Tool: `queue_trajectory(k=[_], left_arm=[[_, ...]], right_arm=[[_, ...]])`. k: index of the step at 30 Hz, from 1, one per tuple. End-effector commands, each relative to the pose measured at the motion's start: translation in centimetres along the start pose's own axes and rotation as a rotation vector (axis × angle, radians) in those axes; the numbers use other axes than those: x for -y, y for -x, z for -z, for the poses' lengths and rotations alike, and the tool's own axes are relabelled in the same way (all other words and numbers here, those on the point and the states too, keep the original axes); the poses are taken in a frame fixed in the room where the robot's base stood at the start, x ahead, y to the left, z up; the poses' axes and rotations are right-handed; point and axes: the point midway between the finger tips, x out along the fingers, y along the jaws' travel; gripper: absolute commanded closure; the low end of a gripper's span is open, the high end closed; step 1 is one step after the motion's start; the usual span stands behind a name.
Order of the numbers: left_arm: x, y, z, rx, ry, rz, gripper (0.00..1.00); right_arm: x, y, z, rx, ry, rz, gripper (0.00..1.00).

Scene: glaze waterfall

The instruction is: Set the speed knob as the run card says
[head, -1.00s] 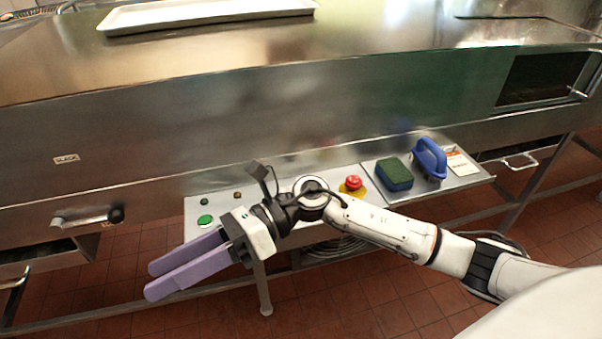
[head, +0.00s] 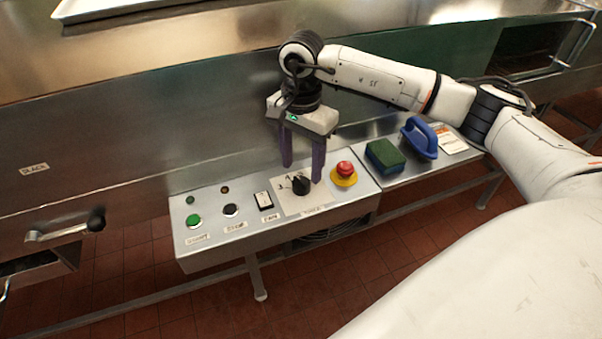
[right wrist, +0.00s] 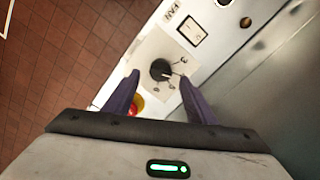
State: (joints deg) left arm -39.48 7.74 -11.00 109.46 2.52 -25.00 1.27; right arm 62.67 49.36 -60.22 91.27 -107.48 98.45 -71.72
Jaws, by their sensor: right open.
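The black speed knob (head: 300,186) stands on a pale square dial plate (head: 322,197) on the control panel. My left gripper is out of view.
A red emergency button (head: 344,170) on a yellow base sits close right of the dial. A rocker switch (head: 263,200), black button (head: 231,210) and green button (head: 194,221) are to the left. A green sponge (head: 384,155) and blue brush (head: 419,139) stand on the right shelf.

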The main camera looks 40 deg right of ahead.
Motion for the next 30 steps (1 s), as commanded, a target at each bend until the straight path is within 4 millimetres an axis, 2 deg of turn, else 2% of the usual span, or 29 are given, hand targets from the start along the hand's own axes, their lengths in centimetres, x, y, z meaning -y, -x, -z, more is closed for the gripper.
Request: queue_trajectory(k=[3,7,18,20,25,30], left_arm=[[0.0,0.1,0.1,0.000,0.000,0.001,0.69],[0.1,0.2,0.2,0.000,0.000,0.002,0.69],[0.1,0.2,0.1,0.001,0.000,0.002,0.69],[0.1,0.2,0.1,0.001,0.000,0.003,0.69],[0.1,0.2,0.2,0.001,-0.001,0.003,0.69],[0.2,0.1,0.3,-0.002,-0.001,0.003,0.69]], right_arm=[[-0.1,-2.0,-0.1,0.001,0.000,-0.003,0.49],[0.0,-3.3,0.0,0.001,0.000,-0.001,0.49],[0.0,-4.0,-0.1,0.002,0.001,0.001,0.49],[0.0,-4.0,-0.1,0.002,0.001,0.001,0.57],[0.0,-4.0,-0.1,0.002,0.000,0.001,0.86],[0.0,-4.0,-0.1,0.002,-0.005,0.001,0.88]])
